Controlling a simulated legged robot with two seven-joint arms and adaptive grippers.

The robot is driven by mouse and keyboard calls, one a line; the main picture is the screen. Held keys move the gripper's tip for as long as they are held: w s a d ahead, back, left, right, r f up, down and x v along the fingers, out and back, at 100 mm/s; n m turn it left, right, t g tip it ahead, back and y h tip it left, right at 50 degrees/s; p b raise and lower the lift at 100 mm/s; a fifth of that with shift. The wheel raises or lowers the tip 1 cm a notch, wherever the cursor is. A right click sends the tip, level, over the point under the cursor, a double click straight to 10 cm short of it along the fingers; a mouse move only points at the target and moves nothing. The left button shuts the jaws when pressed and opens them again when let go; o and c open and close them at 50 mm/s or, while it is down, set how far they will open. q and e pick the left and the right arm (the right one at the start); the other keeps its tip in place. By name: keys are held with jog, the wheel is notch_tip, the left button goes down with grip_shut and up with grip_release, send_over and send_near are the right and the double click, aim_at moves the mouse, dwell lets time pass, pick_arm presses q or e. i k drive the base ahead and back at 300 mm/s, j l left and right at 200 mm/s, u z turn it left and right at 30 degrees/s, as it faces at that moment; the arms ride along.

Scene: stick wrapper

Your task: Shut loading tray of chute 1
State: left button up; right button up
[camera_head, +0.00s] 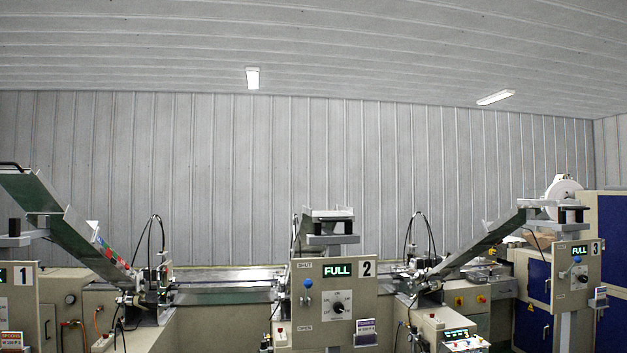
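Chute 1 (60,225) is a long green-floored slope with pale side walls at the left. It runs from a high upper end at the left edge down to the machine. A black handle bar (10,165) shows at its upper end. Red and blue items (108,250) lie in its lower part. The chute 1 panel (22,310) bears the number 1 and is cut off by the left edge; its display is only partly seen. I cannot tell whether the loading tray is open or shut. Neither of my grippers is in view.
The chute 2 panel (335,310) stands in the middle, with a lit FULL display, a blue-knobbed lever and a dial. The chute 3 panel (575,275) at the right also reads FULL. A conveyor bed (225,290) runs between the chutes. Blue-doored cabinets (612,270) stand far right.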

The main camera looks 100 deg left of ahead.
aim_at(33, 192)
jog(key=u, duration=5.1)
jog(key=i+l, duration=0.1)
jog(key=i, duration=0.85)
jog(key=i+l, duration=0.15)
jog(key=i, duration=0.8)
